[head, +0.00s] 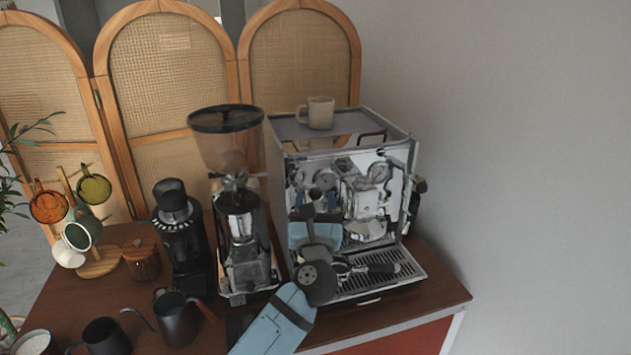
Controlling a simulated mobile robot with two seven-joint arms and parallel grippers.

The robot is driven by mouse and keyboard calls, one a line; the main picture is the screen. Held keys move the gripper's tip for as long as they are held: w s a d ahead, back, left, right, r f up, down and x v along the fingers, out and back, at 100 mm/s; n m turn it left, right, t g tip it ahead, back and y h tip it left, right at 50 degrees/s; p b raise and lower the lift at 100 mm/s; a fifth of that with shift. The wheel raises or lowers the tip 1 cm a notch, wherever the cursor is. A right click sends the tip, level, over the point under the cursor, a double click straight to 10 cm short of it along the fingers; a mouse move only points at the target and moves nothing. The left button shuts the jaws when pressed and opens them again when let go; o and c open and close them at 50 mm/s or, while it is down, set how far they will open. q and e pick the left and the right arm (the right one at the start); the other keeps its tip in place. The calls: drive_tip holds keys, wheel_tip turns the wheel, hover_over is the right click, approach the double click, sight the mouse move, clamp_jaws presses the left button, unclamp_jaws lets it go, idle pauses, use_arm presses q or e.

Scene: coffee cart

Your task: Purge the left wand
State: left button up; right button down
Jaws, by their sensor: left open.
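The chrome espresso machine (405,150) stands at the right end of the cart, its front with gauges and knobs facing me. My left arm comes up from the bottom, and my left gripper (312,207) is open in front of the machine's left front side, close to the panel. The left wand cannot be made out; my gripper and wrist cover that part of the front. I cannot tell whether the gripper touches a knob or the wand. My right gripper is not in view.
A drip tray (395,272) juts out below, with a black-handled portafilter (383,268) above it. A mug (318,113) sits on the machine. A hopper grinder (240,225) stands close left, then a black grinder (182,235), a kettle (178,320) and a cup rack (98,265).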

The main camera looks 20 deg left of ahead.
sight(315, 199)
use_arm(q)
drive_tip(key=x, duration=0.2)
drive_tip(key=shift+w+a+r, duration=0.1)
drive_tip(key=shift+w+r, duration=0.1)
drive_tip(key=shift+w, duration=0.05)
drive_tip(key=shift+w+a+r+p, duration=0.15)
drive_tip(key=shift+w+p, duration=0.15)
drive_tip(key=shift+w, duration=0.2)
